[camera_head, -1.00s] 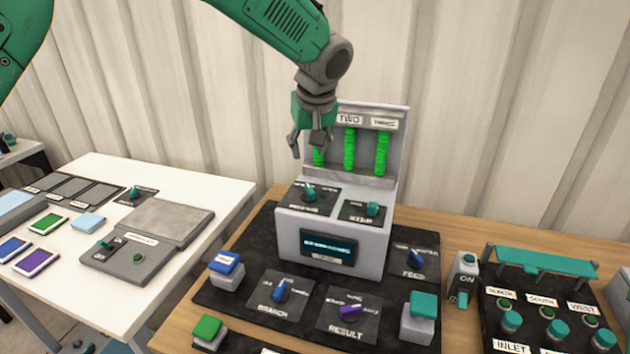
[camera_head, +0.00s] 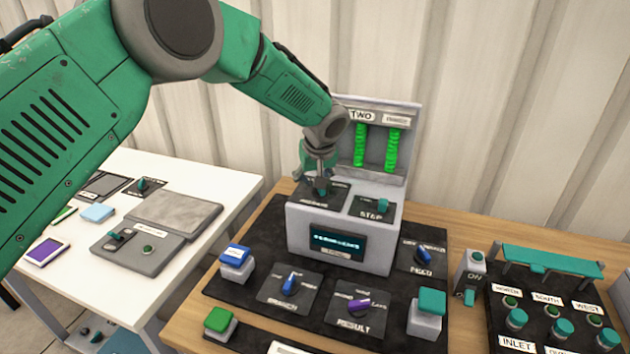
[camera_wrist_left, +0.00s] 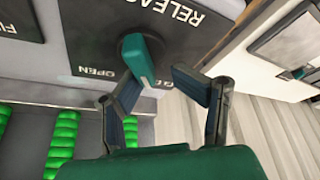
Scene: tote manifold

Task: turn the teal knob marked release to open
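The teal knob (camera_wrist_left: 138,62) sits on a dark plate whose printing reads RELEASE, with OPEN at the lower left in the wrist view. Its lever points down toward my gripper, just right of the word OPEN. In the head view the knob (camera_head: 323,191) is on the left plate atop the grey console (camera_head: 300,235), mostly covered by my gripper. My left gripper (camera_head: 319,182) points down over it. In the wrist view my left gripper (camera_wrist_left: 156,80) has its fingers apart on either side of the lever's end; contact cannot be told. My right gripper is not in view.
Green columns (camera_head: 392,150) stand behind in the console. BRANCH (camera_head: 289,285) and RESULT (camera_head: 359,304) knobs lie in front. A white table (camera_head: 235,185) is at left.

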